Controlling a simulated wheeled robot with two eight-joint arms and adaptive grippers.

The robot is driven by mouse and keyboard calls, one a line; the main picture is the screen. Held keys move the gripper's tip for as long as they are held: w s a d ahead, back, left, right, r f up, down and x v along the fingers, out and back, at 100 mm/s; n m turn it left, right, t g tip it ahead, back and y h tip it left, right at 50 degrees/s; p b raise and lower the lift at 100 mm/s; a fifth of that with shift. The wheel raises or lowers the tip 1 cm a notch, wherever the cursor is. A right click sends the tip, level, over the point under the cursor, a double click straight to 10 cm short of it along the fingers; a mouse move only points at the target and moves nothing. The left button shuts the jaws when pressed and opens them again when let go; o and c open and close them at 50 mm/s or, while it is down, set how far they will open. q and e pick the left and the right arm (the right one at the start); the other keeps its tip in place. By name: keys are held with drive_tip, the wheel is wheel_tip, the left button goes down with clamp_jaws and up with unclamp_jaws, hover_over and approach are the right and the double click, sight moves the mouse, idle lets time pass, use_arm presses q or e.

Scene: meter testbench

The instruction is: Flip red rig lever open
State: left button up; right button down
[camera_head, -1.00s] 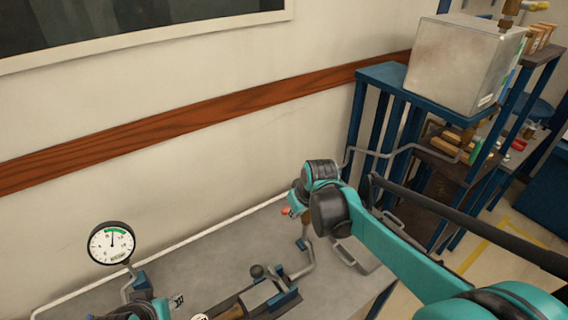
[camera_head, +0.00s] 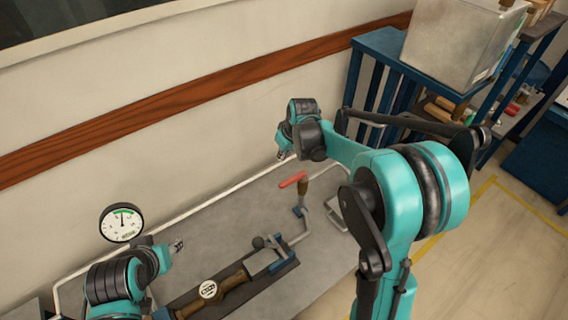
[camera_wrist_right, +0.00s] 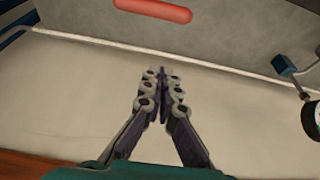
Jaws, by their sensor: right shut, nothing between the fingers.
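The red rig lever (camera_head: 292,180) sits on top of an upright brass valve stem (camera_head: 303,192) at the back of the bench, sticking out to the left. The red lever also shows at the top of the right wrist view (camera_wrist_right: 153,10), apart from the fingers. My right gripper (camera_head: 281,155) is above and behind the lever, near the wall, not touching it. In the right wrist view its fingers (camera_wrist_right: 160,75) are together and empty. My left gripper (camera_head: 177,246) is low at the left, beside the gauge; its fingers are too small to read.
A round pressure gauge (camera_head: 121,222) stands at the left of the grey bench (camera_head: 225,225). A brass meter (camera_head: 212,288) lies in a dark cradle in front. Blue shelving (camera_head: 385,45) with a metal box (camera_head: 455,45) stands at the right. The wall is close behind.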

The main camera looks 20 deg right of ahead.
sight(293, 181)
drive_tip(key=b+x, duration=0.5)
drive_tip(key=x, duration=0.4)
drive_tip(key=s, duration=0.2)
drive_tip(key=s+d, duration=0.1)
drive_tip(key=s, duration=0.1)
drive_tip(key=shift+d+f+p, duration=0.15)
drive_tip(key=shift+d+p, duration=0.1)
drive_tip(key=shift+p, duration=0.15)
drive_tip(key=shift+w, duration=0.15)
drive_tip(key=shift+s+a, duration=0.15)
drive_tip(key=shift+s, duration=0.05)
